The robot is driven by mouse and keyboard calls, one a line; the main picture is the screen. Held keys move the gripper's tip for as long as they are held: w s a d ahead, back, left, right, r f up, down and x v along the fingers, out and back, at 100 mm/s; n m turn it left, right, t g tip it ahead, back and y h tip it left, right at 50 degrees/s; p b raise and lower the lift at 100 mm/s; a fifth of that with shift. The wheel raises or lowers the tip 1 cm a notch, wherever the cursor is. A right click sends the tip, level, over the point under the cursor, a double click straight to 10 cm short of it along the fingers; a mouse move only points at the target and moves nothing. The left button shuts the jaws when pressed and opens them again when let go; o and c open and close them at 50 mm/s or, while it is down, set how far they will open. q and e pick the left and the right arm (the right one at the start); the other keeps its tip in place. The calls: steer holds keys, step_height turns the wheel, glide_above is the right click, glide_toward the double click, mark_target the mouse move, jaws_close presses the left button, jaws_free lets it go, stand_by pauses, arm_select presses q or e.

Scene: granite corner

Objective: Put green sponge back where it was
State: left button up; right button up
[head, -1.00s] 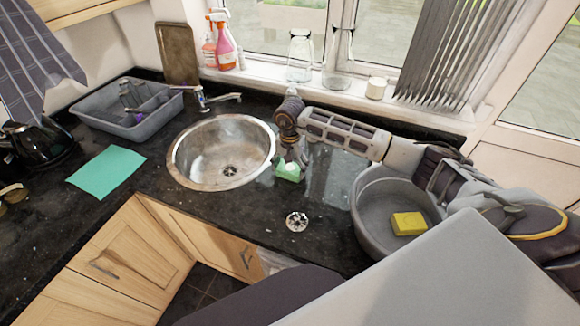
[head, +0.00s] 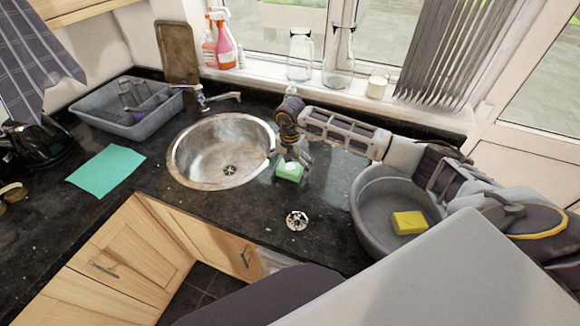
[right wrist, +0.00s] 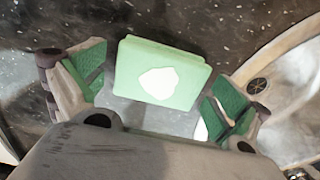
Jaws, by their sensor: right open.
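The green sponge (head: 290,171) lies on the dark granite counter just right of the sink's rim. My right gripper (head: 292,159) is open right at the sponge, its fingers at the sponge's far side in the head view. In the right wrist view the sponge (right wrist: 162,73) is a pale green block with a whitish patch on top. It sits between the two spread fingers, a little beyond them, with gaps on both sides. My left gripper is not in view.
The round metal sink (head: 221,152) is left of the sponge. A strainer (head: 297,221) lies in front. A grey basin (head: 372,228) with a yellow sponge (head: 408,222) stands at right. A teal cloth (head: 106,171) and a grey dish tub (head: 125,118) are at left.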

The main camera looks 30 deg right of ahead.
mark_target(290, 167)
steer(key=shift+r, duration=0.15)
step_height(290, 167, up, 12)
steer(key=b, duration=0.2)
stand_by(0.5)
steer(key=shift+s, duration=0.1)
stand_by(0.5)
